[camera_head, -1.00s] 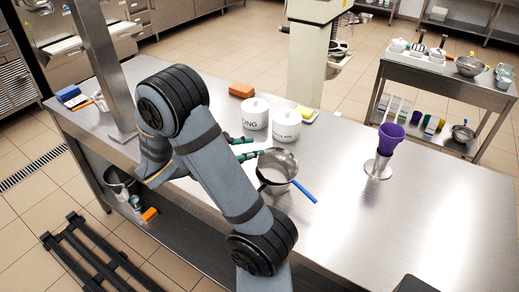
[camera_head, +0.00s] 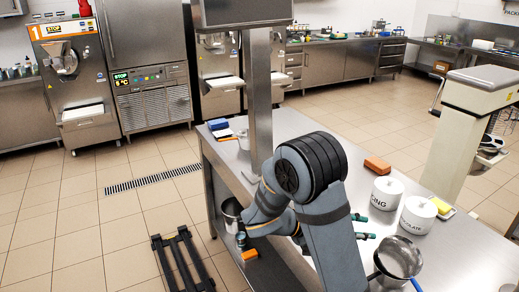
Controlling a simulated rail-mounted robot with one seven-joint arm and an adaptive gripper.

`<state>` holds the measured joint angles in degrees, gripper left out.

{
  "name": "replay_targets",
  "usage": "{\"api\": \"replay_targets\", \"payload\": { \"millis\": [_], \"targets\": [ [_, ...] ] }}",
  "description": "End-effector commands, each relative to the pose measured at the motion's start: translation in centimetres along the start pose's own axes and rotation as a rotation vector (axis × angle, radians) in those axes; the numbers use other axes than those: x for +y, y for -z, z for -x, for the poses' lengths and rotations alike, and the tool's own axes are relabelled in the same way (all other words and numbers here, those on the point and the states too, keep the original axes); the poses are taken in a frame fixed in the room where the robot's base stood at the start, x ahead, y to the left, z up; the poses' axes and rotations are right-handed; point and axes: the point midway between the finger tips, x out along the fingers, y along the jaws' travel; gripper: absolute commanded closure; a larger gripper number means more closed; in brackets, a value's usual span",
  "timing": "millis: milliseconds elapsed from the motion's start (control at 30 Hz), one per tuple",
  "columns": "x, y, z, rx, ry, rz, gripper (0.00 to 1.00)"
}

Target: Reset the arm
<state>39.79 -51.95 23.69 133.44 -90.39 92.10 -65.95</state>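My arm reaches over the steel worktable (camera_head: 463,258), bent in front of the camera. My gripper (camera_head: 367,226) shows partly past the arm link. Its two dark fingers with green parts are apart, and nothing shows between them. The fingers point right, just left of the white lidded tubs. One tub (camera_head: 384,195) is marked "CING" in its visible letters, and the other (camera_head: 418,216) "OLATE". The gripper's base is hidden behind my arm.
A steel post (camera_head: 261,100) rises from the table. Freezer machines (camera_head: 75,80) stand across open tiled floor (camera_head: 80,215).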

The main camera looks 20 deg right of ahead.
Motion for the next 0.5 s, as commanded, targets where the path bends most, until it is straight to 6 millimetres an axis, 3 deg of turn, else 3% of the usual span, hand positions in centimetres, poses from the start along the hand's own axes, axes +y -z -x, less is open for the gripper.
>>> {"api": "replay_targets", "payload": {
  "millis": [500],
  "targets": [
    [-0.2, 0.1, -9.9, 0.002, 0.004, 0.002, 0.67]
  ]
}}
